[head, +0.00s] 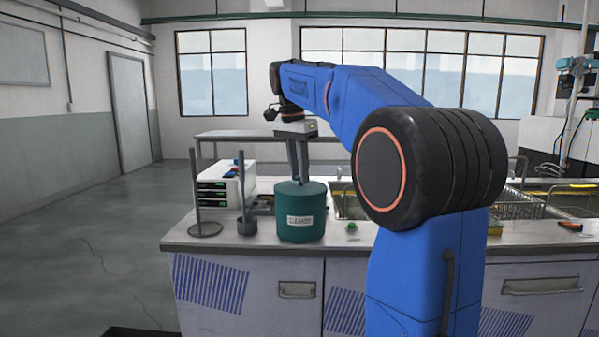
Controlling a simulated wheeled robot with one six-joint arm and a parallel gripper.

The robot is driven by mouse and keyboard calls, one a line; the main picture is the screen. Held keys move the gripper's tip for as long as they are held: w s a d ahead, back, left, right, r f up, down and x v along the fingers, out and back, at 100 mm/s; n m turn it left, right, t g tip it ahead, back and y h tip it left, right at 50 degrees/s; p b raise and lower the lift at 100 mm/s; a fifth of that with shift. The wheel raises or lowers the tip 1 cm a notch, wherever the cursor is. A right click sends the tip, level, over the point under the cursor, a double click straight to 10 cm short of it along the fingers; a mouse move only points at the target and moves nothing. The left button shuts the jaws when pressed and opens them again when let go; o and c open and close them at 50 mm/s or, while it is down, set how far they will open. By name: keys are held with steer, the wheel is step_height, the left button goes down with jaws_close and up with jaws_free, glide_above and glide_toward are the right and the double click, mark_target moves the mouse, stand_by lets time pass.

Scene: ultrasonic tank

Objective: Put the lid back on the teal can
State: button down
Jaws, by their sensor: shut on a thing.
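The teal can (301,223) stands upright on the counter, with a white label on its front. Its teal lid (313,188) lies across the top of the can, looking level. From this view I cannot tell whether it is fully seated or slightly raised. My gripper (301,178) points down over the can, its fingers shut on the lid at the middle of its top. The lid's grip and the fingertips are small and hard to make out.
A stand with a round base (205,230) and a rod in a small dark cup (247,227) are left of the can. A white box (223,185) is behind them. A small green item (352,226) lies to the right. A wire basket (493,176) and an orange-handled tool (570,226) are farther right.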

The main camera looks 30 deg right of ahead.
stand_by(0.4)
steer(key=c, duration=0.9)
jaws_free()
steer(key=shift+c, duration=0.2)
steer(key=shift+r, duration=0.1)
steer(key=shift+r, duration=3.35)
jaws_close()
steer(key=shift+f, duration=2.6)
steer(key=shift+r, duration=0.1)
